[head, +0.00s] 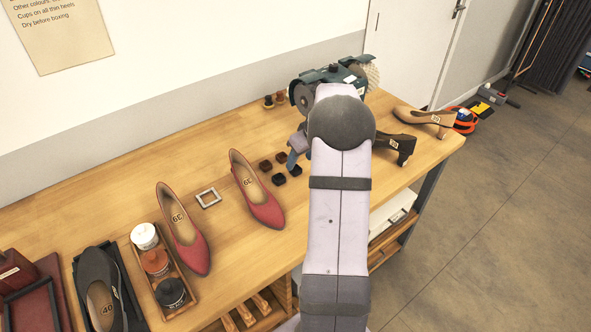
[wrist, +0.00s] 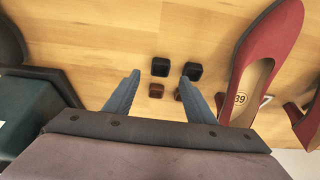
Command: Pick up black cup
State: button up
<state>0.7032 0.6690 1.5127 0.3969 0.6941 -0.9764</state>
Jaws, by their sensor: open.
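Several small heel cups lie grouped on the wooden workbench. Two are black: one black cup (head: 278,179) and another black cup (head: 295,171) on the near side in the head view. In the wrist view, a black cup (wrist: 160,67) lies ahead between the fingertips, and the other black cup (wrist: 193,71) lies to its right. Two brown cups (wrist: 156,90) are closer to my gripper's palm there; they also show in the head view (head: 265,165). My gripper (wrist: 159,78) is open and empty above the cups. In the head view my arm partly hides it.
A red shoe (head: 257,190) stands left of the cups, another red shoe (head: 184,230) further left, with a buckle (head: 208,198) between them. A grinding machine (head: 330,80) is behind my arm. A tray of jars (head: 158,262) is front left.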

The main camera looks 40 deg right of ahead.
aim_at(294, 171)
jog(key=shift+p+x, duration=1.35)
jog(key=shift+x, duration=1.3)
jog(key=c, duration=1.1)
